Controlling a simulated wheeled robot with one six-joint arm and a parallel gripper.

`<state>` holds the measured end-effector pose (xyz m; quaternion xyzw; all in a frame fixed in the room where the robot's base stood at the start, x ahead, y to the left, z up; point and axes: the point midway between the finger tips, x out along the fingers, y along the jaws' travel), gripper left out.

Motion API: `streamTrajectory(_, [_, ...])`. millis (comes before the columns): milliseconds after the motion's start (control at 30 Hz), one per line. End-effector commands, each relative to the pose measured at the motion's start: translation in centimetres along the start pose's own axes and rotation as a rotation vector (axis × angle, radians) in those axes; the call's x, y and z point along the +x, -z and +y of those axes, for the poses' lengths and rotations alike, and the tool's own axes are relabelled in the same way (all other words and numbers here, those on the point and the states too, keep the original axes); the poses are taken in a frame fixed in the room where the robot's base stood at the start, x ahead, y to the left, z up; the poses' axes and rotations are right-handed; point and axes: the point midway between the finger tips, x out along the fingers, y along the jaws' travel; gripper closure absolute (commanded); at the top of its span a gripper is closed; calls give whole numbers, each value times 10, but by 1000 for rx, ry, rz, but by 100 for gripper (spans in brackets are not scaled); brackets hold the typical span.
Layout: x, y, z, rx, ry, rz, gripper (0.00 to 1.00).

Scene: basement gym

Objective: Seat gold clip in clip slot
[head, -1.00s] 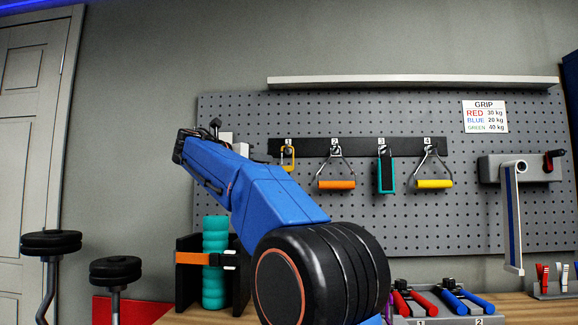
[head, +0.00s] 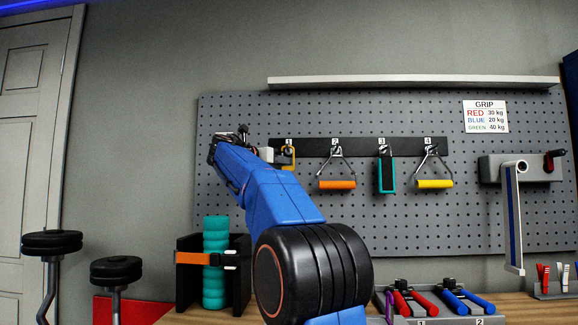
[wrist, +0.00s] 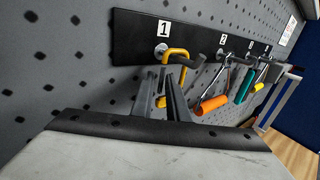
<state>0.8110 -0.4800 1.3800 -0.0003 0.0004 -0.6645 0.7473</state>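The gold clip (head: 288,150) hangs on the hook under label 1 on the black strip, partly hidden by my gripper in the head view. In the wrist view the clip (wrist: 178,53) is an orange-yellow loop hanging from a silver peg, its lower part behind and between my fingers. My gripper (wrist: 163,76) has its two grey fingers apart, one on each side of the clip's lower part; I cannot tell whether they touch it. In the head view my gripper (head: 268,154) is just left of the clip.
An orange handle (head: 337,184), a teal strap (head: 387,175) and a yellow handle (head: 434,184) hang to the right. A shelf (head: 415,82) runs above. A teal roller (head: 215,262) stands in a black holder (head: 187,285) below my arm. Red and blue hand grips lie on the bench.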

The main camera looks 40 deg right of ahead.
Motion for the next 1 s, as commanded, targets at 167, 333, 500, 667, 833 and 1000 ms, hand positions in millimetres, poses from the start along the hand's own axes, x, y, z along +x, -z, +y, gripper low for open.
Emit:
streamTrajectory(167, [2, 0, 0, 1, 0, 0, 86])
streamTrajectory(333, [2, 0, 0, 1, 0, 0, 100])
streamTrajectory(500, [2, 0, 0, 1, 0, 0, 100])
streamTrajectory(667, [2, -1, 0, 1, 0, 0, 100])
streamTrajectory(833, [2, -8, 0, 3, -1, 0, 100])
streamTrajectory(1000, [0, -17, -2, 3, -2, 0, 100])
